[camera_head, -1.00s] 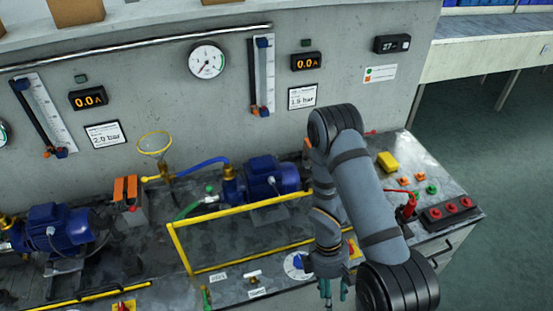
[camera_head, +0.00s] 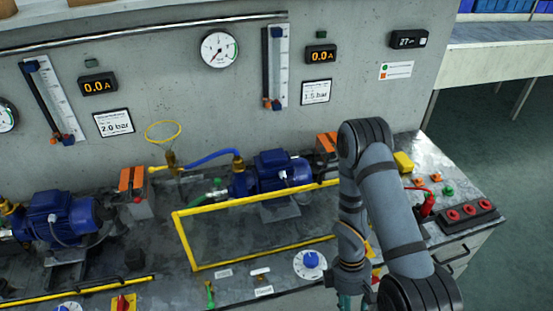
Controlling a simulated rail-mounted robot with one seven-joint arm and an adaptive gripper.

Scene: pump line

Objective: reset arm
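My arm reaches in from the lower right over the pump bench (camera_head: 300,228). Its end hangs down near the bench's front, right of the blue-and-white dial (camera_head: 310,264). My gripper (camera_head: 345,303) is only partly in view at the bottom edge. A bit of its teal finger parts shows, and the rest is cut off by the frame. I cannot tell whether it is open or shut, or whether it holds anything.
A yellow rail frame (camera_head: 180,240) stands before a blue pump (camera_head: 275,170). Another blue pump (camera_head: 60,215) is at left. A black strip with red buttons (camera_head: 468,212) and a red-handled part (camera_head: 427,205) lie right of my arm. A gauge wall (camera_head: 150,70) closes the back.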

